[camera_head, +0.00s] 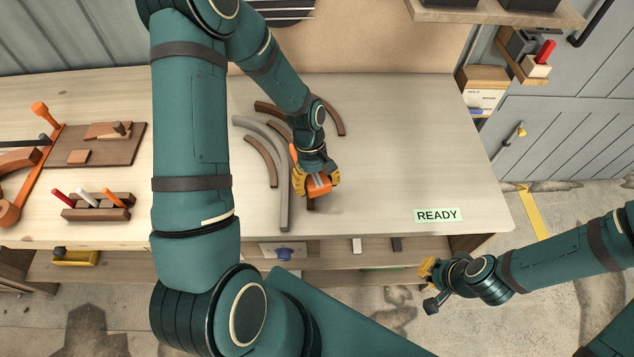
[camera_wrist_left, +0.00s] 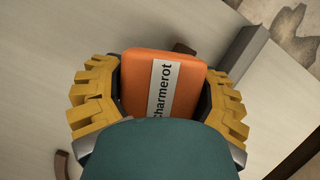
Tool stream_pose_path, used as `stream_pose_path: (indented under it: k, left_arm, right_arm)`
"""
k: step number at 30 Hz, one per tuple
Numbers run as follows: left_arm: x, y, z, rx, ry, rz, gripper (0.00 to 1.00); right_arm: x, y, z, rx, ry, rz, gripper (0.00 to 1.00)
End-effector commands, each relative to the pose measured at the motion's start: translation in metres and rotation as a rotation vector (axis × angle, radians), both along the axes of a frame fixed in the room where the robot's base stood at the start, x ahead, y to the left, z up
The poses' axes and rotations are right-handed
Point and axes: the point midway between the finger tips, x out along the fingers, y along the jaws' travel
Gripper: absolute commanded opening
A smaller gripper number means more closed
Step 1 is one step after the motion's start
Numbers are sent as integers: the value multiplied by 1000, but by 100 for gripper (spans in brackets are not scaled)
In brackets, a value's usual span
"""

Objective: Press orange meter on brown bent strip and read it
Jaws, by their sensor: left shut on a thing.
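My left gripper (camera_head: 317,183) is shut on the orange meter (camera_head: 319,187) low over the bench. In the left wrist view the orange meter (camera_wrist_left: 150,66), with a white label, sits between the yellow fingers of my left gripper (camera_wrist_left: 160,95). Several brown bent strips lie on the bench, one at left (camera_head: 260,160) and one at the back right (camera_head: 337,118). A short brown end (camera_head: 311,204) shows just below the meter. I cannot tell whether the meter touches it. My right gripper (camera_head: 430,285) hangs in front of the bench; its finger opening is unclear.
A "READY" card (camera_head: 437,215) lies at the bench's front right. A rack of coloured-handled tools (camera_head: 98,208) and a brown board (camera_head: 95,150) stand at left. The right part of the bench top (camera_head: 410,140) is clear.

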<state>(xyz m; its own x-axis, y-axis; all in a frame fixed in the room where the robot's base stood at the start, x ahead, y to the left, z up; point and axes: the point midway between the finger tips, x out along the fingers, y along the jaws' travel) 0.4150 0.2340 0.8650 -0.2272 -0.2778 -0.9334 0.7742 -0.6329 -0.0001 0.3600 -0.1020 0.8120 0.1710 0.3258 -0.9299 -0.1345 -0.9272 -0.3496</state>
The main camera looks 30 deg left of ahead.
Motion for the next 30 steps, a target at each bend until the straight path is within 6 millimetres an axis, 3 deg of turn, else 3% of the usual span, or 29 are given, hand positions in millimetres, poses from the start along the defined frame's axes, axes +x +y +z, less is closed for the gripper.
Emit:
stream_pose_path:
  k: [30]
  left_arm:
    - [0,0,-7,-1,-1,0,32]
  right_arm:
    - [0,0,-6,0,0,0,0]
